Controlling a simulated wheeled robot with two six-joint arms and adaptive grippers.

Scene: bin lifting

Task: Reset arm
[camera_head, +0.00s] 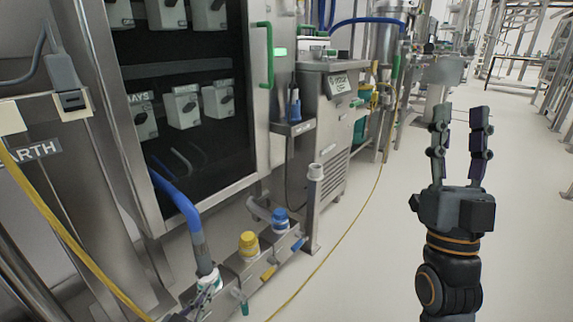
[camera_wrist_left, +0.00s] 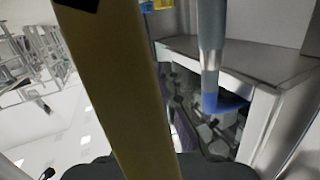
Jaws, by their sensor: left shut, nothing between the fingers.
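My right gripper (camera_head: 460,117) stands upright at the right of the head view, its two dark fingers apart with nothing between them. It is well clear of the cabinet. My left gripper (camera_head: 198,300) is only partly in view at the bottom edge of the head view, beside the lower end of a blue hose (camera_head: 178,199). In the left wrist view its dark fingers are largely hidden behind a yellow cable (camera_wrist_left: 118,85) crossing close to the camera; they are shut and hold nothing.
A steel cabinet (camera_head: 253,88) with a dark window fills the left. Yellow (camera_head: 249,241) and blue (camera_head: 281,218) capped fittings stand on a low manifold near my left gripper. A steel unit (camera_head: 325,115) stands behind. The floor (camera_head: 370,265) around my right arm looks clear.

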